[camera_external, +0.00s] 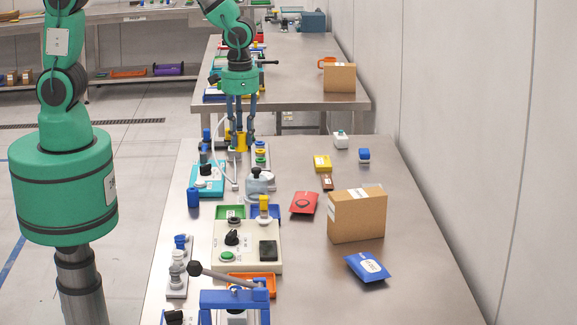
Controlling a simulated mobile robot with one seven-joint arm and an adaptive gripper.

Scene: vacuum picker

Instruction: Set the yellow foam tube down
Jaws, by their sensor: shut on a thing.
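The yellow foam tube (239,142) is short and yellow. It sits between the fingertips of my gripper (240,128), near the far left end of the near steel table. My gripper points down and is shut on the tube. The fingers hide part of the tube. I cannot tell whether its underside touches anything below it.
The near table (420,240) carries a teal unit (208,178), a beige control panel (262,256), a cardboard box (357,215), a red packet (304,203) and a blue packet (368,268). Small fittings crowd around the gripper. The table's right side has bare room.

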